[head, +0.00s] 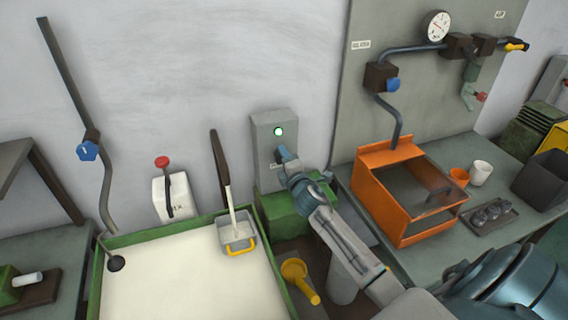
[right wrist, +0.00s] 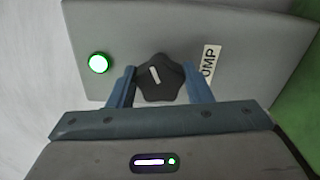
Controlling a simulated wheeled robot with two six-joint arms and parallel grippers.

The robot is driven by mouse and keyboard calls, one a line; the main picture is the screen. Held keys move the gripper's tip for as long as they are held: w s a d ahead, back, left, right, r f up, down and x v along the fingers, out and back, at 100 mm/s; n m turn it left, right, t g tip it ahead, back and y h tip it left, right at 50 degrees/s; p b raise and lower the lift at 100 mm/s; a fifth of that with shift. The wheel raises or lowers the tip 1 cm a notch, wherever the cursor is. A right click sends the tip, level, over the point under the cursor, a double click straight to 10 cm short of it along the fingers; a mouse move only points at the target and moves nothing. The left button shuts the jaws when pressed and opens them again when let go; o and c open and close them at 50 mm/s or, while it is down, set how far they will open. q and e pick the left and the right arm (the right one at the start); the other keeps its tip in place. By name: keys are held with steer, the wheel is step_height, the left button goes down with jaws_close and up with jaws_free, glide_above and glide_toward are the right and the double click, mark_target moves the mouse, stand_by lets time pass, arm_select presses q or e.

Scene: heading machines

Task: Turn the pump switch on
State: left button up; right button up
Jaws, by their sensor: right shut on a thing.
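The pump switch box (head: 268,125) is a grey box on the back wall with a lit green lamp (head: 278,131). In the right wrist view the switch is a dark lobed knob (right wrist: 158,80) with a white pointer line, slightly tilted in the picture. A label (right wrist: 209,72) ending in "UMP" sits beside it, and the lamp (right wrist: 99,63) glows green ringed. My right gripper (right wrist: 160,86) has its blue fingers on both sides of the knob, shut on it. In the head view the right gripper (head: 283,158) hides the knob. My left gripper is not in view.
An orange box (head: 388,207) with a clear lid stands on the right bench.

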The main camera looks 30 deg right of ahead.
steer(key=m+b, duration=0.1)
steer(key=m, duration=0.1)
steer(key=m+b, duration=0.1)
steer(key=m, duration=0.1)
steer(key=shift+f+m+b, duration=0.3)
steer(key=shift+f+b, duration=0.05)
steer(key=shift+s, duration=0.1)
stand_by(0.3)
steer(key=o, duration=1)
steer(key=shift+c, duration=0.2)
steer(key=shift+o, duration=0.2)
steer(key=shift+s+d+r, duration=0.1)
steer(key=shift+d+r, duration=0.05)
